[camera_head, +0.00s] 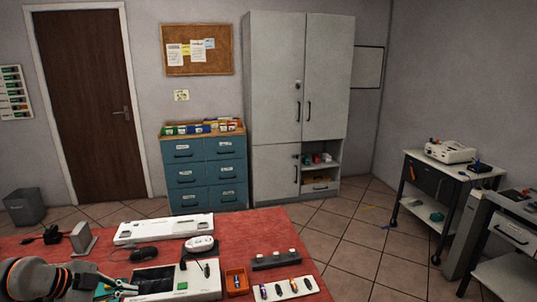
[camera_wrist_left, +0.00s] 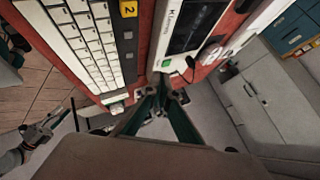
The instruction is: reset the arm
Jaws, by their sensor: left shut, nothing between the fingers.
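My left arm comes in at the lower left of the head view, and its gripper (camera_head: 122,287) is beside a white device with a dark screen (camera_head: 160,282). In the left wrist view, the left gripper's fingers (camera_wrist_left: 165,92) are together with nothing between them, close to the red table edge and the same device (camera_wrist_left: 178,32). I cannot tell whether they touch it. What looks like my right gripper (camera_wrist_left: 45,132) shows small at the lower left of the left wrist view. It is out of the head view, and its finger opening is unclear.
The red table (camera_head: 262,225) holds a white panel (camera_head: 163,229), a mouse (camera_head: 145,254), an orange bin (camera_head: 237,282) and a dark block (camera_head: 275,260). A keyboard (camera_wrist_left: 78,42) lies near the left gripper. A cart (camera_head: 441,190) stands beyond.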

